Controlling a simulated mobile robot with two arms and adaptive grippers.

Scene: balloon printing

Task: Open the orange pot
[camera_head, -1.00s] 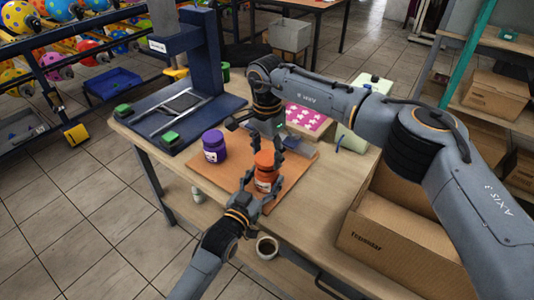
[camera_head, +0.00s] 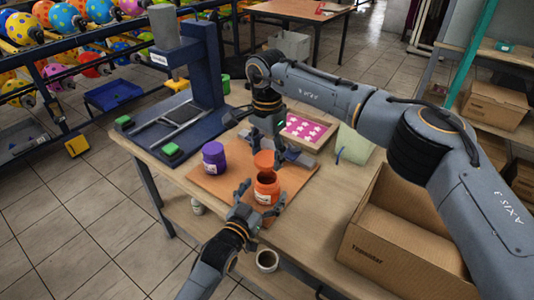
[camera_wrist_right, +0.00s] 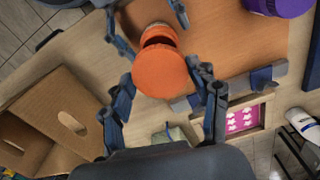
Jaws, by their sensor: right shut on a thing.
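The orange pot (camera_head: 267,193) stands upright near the front edge of the brown board, and its dark open mouth shows. Its orange lid (camera_head: 264,160) is off the pot, raised a little above it. My right gripper (camera_head: 264,150) comes from above and is shut on the lid. In the right wrist view the lid (camera_wrist_right: 160,72) lies between the fingers and hides part of the pot (camera_wrist_right: 156,33). My left gripper (camera_head: 261,199) has its fingers on both sides of the pot, with gaps visible, so it looks open.
A purple pot (camera_head: 214,158) stands on the brown board (camera_head: 207,182), left of the orange pot. A blue press (camera_head: 203,72) is behind. A pink star-patterned screen (camera_head: 305,128) lies behind my right gripper. A cardboard box (camera_head: 390,258) and a cup (camera_head: 267,260) are nearer.

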